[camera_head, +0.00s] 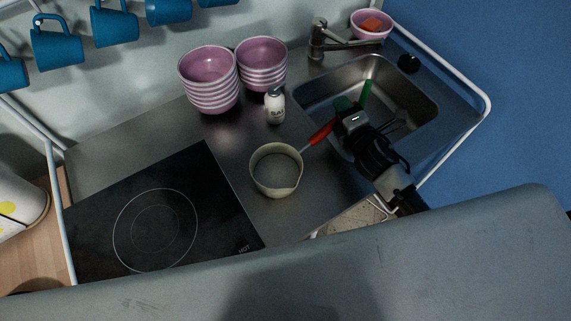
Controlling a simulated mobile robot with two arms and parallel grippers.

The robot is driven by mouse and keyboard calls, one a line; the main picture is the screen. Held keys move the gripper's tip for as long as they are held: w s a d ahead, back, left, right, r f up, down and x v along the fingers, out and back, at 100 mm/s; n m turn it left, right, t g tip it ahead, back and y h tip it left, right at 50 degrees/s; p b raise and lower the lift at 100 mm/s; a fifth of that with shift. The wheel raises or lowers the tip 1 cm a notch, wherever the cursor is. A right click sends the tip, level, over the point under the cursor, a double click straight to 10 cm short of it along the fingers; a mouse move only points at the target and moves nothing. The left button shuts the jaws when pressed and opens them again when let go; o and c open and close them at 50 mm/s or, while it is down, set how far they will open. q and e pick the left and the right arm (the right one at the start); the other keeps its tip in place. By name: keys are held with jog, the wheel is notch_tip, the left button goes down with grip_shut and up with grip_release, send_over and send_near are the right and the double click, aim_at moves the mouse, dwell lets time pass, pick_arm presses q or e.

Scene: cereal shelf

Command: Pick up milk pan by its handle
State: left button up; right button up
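The milk pan (276,172) is a small cream pot standing upright on the steel counter between the hob and the sink. Its red handle (321,133) points up and to the right, toward the sink. My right gripper (343,118) is black and comes in from the lower right. It is at the far end of the red handle and seems to overlap its tip. Its fingers are dark and partly hidden, so I cannot tell whether they are open or closed on the handle. My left gripper is not in view.
A black hob (155,215) lies left of the pan. A salt shaker (275,106) and two stacks of pink bowls (209,82) stand behind it. The sink (410,92), with green-handled things inside, is at the right, below a tap (318,40). Blue mugs (56,43) hang upper left.

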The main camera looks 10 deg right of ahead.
grip_shut()
jog(key=shift+r, duration=0.3)
